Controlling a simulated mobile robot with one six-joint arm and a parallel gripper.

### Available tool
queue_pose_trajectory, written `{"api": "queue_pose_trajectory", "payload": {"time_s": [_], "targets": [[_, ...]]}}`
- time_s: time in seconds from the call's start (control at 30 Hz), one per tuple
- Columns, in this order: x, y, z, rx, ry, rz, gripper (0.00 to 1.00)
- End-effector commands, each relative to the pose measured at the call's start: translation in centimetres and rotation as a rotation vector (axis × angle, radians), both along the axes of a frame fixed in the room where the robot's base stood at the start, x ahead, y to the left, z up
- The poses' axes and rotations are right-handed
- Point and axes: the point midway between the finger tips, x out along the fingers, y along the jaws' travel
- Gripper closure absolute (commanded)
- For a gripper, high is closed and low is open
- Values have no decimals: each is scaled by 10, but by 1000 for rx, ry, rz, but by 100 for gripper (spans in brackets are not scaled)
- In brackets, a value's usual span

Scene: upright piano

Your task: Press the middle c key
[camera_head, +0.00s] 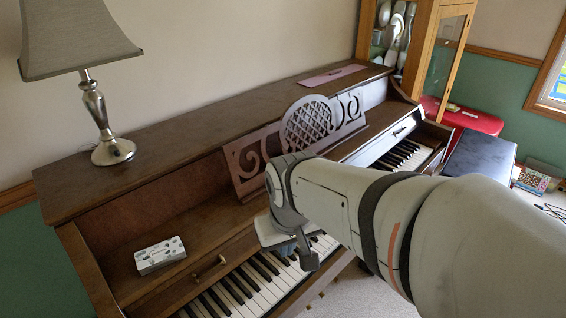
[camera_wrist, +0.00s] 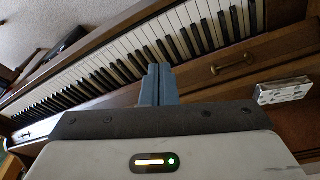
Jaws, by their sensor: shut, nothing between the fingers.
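The upright piano (camera_head: 170,90) stands against the wall with its keyboard (camera_head: 262,285) uncovered. My arm crosses the keyboard in the head view and hides its middle keys. In the wrist view the row of white and black keys (camera_wrist: 110,62) runs diagonally from lower left to upper right. My gripper (camera_wrist: 158,72) is shut and empty, its two blue-grey fingers side by side in front of the keys. I cannot tell whether the fingertips touch a key. Which key is middle C cannot be made out for certain.
A small patterned box (camera_head: 160,256) sits on the wooden ledge left of my arm. A carved music stand (camera_head: 300,140) rises just behind my wrist. A lamp (camera_head: 112,148) and a pink cloth (camera_head: 332,75) are on the piano top. A dark bench-like object (camera_head: 480,155) is at the right.

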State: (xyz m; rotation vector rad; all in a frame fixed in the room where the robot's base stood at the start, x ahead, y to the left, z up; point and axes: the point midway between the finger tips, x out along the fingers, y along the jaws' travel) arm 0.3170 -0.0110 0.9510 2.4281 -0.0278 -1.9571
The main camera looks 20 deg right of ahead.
Motion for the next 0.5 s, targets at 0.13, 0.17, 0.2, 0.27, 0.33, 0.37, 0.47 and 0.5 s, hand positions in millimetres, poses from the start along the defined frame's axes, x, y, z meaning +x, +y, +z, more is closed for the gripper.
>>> {"api": "queue_pose_trajectory", "payload": {"time_s": [0.13,0.17,0.2,0.27,0.33,0.37,0.47,0.5], "targets": [[43,-47,1,-121,-67,18,100],[56,-62,1,-157,-87,27,100],[73,-83,1,-206,-115,43,100],[97,-117,-1,-280,-154,83,100],[123,-153,-5,-353,-199,144,100],[133,-168,-8,-379,-217,174,100],[161,-214,-21,-444,-274,288,100],[169,-230,-29,-461,-297,338,100]]}}
